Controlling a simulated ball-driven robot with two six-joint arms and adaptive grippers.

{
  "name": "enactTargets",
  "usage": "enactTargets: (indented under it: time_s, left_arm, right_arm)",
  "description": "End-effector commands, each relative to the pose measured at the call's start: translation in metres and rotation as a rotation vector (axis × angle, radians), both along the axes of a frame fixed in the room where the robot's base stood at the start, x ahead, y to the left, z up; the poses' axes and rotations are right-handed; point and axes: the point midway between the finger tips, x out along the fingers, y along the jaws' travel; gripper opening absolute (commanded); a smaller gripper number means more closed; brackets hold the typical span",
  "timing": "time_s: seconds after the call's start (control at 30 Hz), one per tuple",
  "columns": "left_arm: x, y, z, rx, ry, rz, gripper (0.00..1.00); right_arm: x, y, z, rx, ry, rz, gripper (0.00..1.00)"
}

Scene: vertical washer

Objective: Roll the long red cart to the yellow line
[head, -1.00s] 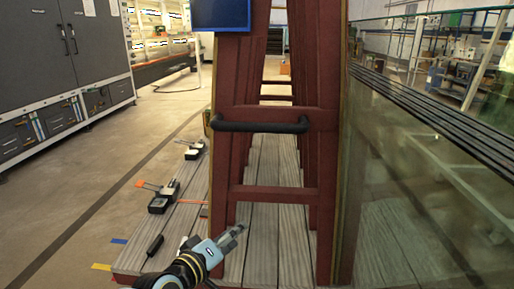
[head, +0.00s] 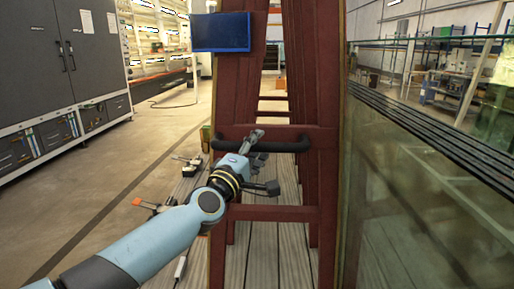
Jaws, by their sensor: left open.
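The long red cart (head: 327,180) stands straight ahead, a tall red frame on a grey plank deck (head: 262,258). A black bar handle (head: 290,146) crosses its near end. My left gripper (head: 265,161) is open and empty at the left half of this handle. Its upper finger overlaps the bar in the picture and its other finger is below the bar. I cannot tell whether they touch. The yellow line is not clearly seen. My right gripper is out of view.
A blue panel (head: 221,32) is at the frame's upper left. Clamp-like tools (head: 188,164) lie on the deck's left side. Glass sheets (head: 430,210) line the right. A grey cabinet (head: 70,45) stands at the left, with open floor (head: 110,190) between.

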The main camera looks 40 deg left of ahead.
Motion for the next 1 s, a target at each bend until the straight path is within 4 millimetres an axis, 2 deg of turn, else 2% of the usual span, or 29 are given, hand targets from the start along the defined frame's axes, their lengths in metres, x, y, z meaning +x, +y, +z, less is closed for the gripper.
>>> enactTargets:
  time_s: [0.17,0.33,0.7,1.0]
  left_arm:
    - [0.0047,0.0007,0.0003,0.0,0.001,0.0,0.48]
    - [0.0044,0.0006,0.0004,0.0,0.001,0.0,0.46]
    - [0.0042,0.0007,0.0004,0.0,0.001,0.0,0.0]
    - [0.0041,0.0006,0.0003,0.0,0.001,0.0,0.0]
  right_arm:
    - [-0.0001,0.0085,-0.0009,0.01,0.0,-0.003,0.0]
    - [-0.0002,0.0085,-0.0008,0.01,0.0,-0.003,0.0]
    - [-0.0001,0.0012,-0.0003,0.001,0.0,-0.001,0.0]
    - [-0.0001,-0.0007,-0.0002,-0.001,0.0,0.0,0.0]
